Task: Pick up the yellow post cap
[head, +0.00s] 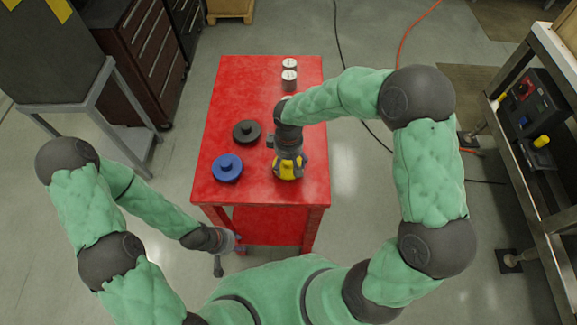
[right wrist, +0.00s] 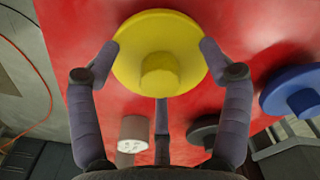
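The yellow post cap (head: 290,172) is a round disc with a central knob, on the red table near its front right. In the right wrist view the yellow post cap (right wrist: 160,45) has its knob towards the camera. My right gripper (head: 288,168) is over it from above. Its fingers (right wrist: 161,65) are spread around the cap, two at opposite sides of the rim and one below the knob. They look open; whether they touch the rim is unclear. My left gripper (head: 227,256) hangs low beside the table's front left, its fingers apart and empty.
A workbench (head: 560,60) stands right; a grey stand (head: 70,100) and dark drawers (head: 140,55) stand left.

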